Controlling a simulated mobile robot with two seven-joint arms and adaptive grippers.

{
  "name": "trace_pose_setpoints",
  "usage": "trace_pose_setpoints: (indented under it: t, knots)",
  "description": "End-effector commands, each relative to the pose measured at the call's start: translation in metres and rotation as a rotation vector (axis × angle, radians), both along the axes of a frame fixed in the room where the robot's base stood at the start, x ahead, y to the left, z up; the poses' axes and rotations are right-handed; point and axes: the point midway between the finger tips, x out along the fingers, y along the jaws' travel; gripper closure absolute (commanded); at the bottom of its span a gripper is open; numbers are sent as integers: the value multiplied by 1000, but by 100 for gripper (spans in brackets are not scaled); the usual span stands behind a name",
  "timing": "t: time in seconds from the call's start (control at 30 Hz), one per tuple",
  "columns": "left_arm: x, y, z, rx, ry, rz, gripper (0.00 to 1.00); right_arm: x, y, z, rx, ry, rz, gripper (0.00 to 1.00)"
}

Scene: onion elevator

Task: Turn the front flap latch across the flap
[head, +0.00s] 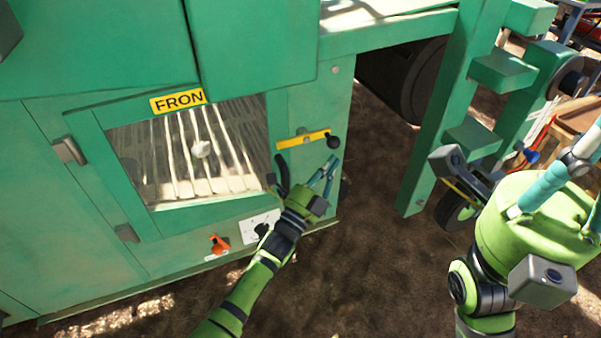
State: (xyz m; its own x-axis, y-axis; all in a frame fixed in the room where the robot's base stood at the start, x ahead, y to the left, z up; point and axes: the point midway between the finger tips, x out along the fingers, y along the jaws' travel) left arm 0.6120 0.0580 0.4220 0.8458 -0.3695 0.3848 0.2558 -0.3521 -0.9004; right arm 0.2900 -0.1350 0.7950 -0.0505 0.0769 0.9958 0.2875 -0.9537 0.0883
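The front flap (88,140) is a green framed panel with a clear slatted window, and it looks closed on the green machine. The latch (303,139) is a yellow bar with a black knob at its right end. It lies nearly level at the flap's right side, its left end by the flap's right edge. I cannot tell whether that end overlaps the flap. My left gripper (308,160) is open and empty just below the latch, fingers pointing up towards it; contact is not clear. My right gripper (521,146) is open with nothing visible between its fingers, at the right, away from the flap.
A yellow label (178,100) sits above the window. Grey hinges (69,151) are on the flap's left side. An orange switch (219,243) and a white panel (260,226) are below. A green upright frame (447,115) stands right of the machine, with bare ground between.

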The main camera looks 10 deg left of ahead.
Motion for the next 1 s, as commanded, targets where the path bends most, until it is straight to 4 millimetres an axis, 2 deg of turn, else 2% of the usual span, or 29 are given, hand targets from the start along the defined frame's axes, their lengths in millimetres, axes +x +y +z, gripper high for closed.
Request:
trace_pose_setpoints:
  t: [0.17, 0.6, 0.8, 1.0]
  knots:
    - [-11, 5, -7, 1, 3, 0, 100, 0, 0, 1, 0, -2, -1, 100]
    - [-85, 37, -40, 1, 3, 0, 100, -1, 0, 1, 2, -4, 0, 100]
    - [-100, 44, -46, 0, 0, 0, 100, -1, 0, 1, 2, -4, 0, 100]
    - [-102, 45, -46, 0, 0, 0, 100, -1, 0, 1, 3, -4, 0, 100]
